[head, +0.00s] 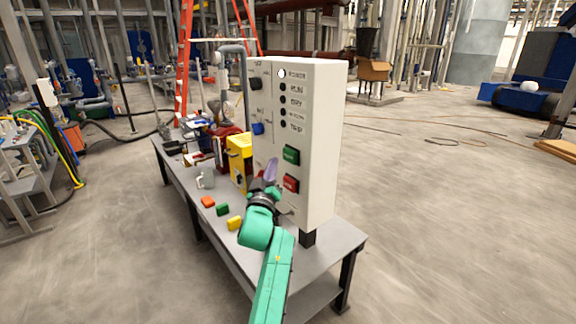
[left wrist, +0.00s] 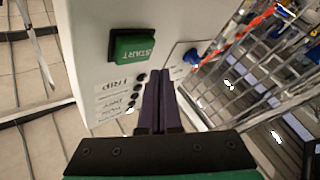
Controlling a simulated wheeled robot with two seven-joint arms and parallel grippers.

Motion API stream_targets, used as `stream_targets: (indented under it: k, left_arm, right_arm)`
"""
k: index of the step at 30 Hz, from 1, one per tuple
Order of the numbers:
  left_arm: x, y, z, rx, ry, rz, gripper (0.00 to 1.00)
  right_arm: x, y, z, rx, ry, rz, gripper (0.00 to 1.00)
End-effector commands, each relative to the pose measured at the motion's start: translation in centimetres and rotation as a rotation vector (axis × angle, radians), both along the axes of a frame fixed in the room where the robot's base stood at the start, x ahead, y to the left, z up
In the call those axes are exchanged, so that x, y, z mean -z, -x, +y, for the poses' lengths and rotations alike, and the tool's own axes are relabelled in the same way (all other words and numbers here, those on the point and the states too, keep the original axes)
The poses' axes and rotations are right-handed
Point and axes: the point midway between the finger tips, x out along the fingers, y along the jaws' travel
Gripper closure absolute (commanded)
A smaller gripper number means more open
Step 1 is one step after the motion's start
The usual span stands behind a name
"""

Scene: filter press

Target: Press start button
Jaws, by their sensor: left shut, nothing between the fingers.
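The green start button (head: 291,155) is on the front of the white control box (head: 322,140), above the red button (head: 290,184). In the left wrist view the start button (left wrist: 131,47), marked START, is at the upper left, tilted in the picture. My left gripper (head: 270,168) is shut and empty in front of the box, a little left of and below the start button. In the left wrist view the shut fingertips (left wrist: 162,74) lie right of and below the button, apart from it in the picture. My right gripper is not in view.
A blue knob (head: 257,128) and a column of indicator lamps (head: 283,99) are on the same box. Open floor lies to the right.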

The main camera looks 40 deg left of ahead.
Motion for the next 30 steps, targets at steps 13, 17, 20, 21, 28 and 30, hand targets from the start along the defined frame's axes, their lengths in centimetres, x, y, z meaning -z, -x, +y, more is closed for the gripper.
stream_targets:
  k: [13, 17, 20, 21, 28, 30]
  left_arm:
    - [0.0, -2.1, -0.7, 0.0, 0.0, 0.001, 1.0]
    - [0.0, -2.1, -0.7, 0.001, 0.001, 0.0, 1.0]
    - [0.0, -2.1, -0.7, 0.0, 0.001, 0.0, 1.0]
    - [0.0, -2.1, -0.7, 0.0, 0.001, 0.0, 1.0]
    - [0.0, -2.1, -0.6, 0.0, 0.001, 0.0, 1.0]
    - [0.0, -2.1, -0.6, 0.0, 0.0, 0.0, 1.0]
  right_arm:
    - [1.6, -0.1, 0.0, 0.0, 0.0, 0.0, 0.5]
    - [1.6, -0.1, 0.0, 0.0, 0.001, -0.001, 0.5]
    - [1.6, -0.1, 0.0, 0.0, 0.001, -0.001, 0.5]
    - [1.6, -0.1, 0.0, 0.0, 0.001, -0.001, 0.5]
    - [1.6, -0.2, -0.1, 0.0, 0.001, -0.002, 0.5]
    - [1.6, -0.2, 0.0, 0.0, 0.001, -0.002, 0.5]
